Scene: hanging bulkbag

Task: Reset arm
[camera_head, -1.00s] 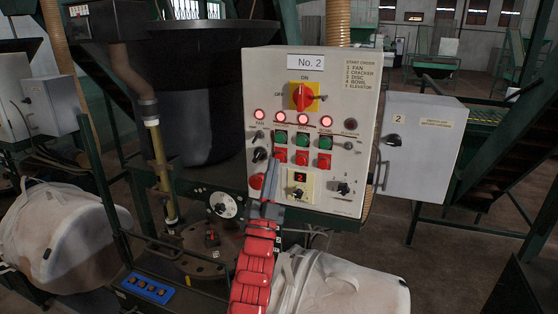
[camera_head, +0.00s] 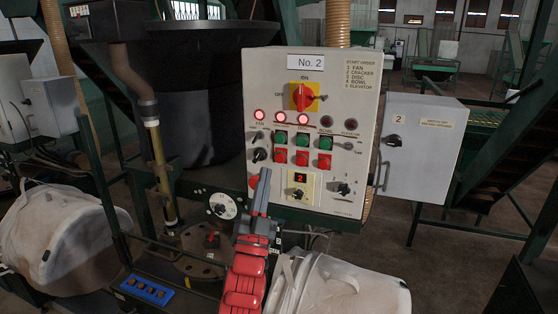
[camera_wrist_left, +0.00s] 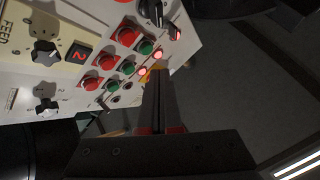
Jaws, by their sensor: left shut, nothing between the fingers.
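My left gripper (camera_head: 263,182) is shut and empty, on the red arm rising from the bottom. Its tips are in front of the lower left of the No. 2 control panel (camera_head: 347,95), near a red knob (camera_head: 253,181). The panel has a red switch on a yellow plate (camera_head: 303,97), a row of lamps (camera_head: 303,120) with the left three lit, and green and red buttons. In the left wrist view the shut fingers (camera_wrist_left: 158,88) point up past the panel, with two lit lamps beyond the tips. I cannot tell the exact gap to the panel. My right gripper is not in view.
White bulk bags stand at the left (camera_head: 65,235) and below the panel (camera_head: 340,285). A dark bowl (camera_head: 205,95) is behind, and a grey box (camera_head: 418,148) sits right of the panel. A blue button box (camera_head: 147,291) is at the lower left.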

